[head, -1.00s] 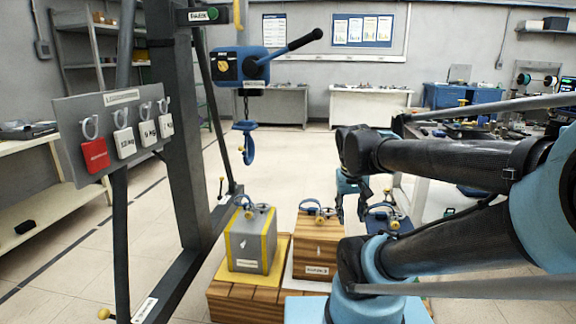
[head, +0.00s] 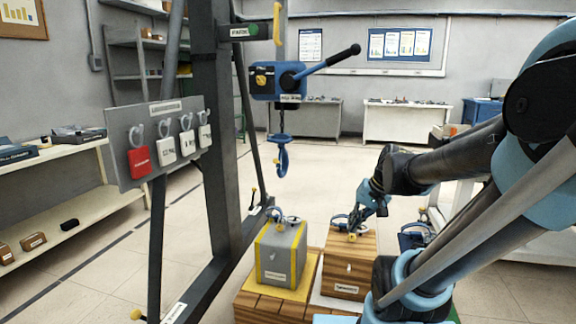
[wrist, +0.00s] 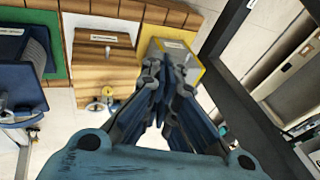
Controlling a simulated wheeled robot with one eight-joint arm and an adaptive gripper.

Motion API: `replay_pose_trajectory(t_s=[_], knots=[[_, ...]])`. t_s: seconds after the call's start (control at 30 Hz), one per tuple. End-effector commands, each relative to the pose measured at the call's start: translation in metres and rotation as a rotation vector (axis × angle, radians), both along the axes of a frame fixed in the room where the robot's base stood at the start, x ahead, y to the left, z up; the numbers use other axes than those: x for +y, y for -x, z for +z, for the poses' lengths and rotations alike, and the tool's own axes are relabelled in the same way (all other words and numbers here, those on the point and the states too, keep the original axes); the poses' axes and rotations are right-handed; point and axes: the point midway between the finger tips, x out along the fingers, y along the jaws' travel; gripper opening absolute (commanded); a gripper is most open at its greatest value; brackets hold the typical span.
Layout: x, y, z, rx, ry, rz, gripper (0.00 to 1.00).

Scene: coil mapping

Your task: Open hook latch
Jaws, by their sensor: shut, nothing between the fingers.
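The blue hook (head: 282,158) hangs on a short line under the blue hoist body (head: 278,80) in the head view. It hangs above and left of my gripper, well apart from it. The latch across its mouth is too small to tell open or closed. My gripper (head: 370,205) is by the top of the wooden box, right of the hook. In the wrist view my gripper (wrist: 167,78) has its fingers together and empty, seen over the grey box's side. The hook cannot be made out in the wrist view.
A grey box with yellow edges (head: 280,252) and a wooden box (head: 352,268) with fittings on top stand below. A dark upright frame (head: 215,130) and a tag board (head: 150,150) are at left. The space between hook and gripper looks clear.

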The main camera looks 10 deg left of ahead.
Motion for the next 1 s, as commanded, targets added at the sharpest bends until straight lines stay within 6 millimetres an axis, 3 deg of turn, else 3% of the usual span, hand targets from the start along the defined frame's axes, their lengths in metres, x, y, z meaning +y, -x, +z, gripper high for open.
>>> replay_pose_trajectory(t_s=[0.5, 1.0], knots=[[0.076, -0.122, 0.047, -0.023, -0.41, -0.094, 0.0], [0.123, -0.238, 0.073, -0.007, -0.809, -0.195, 0.0]])
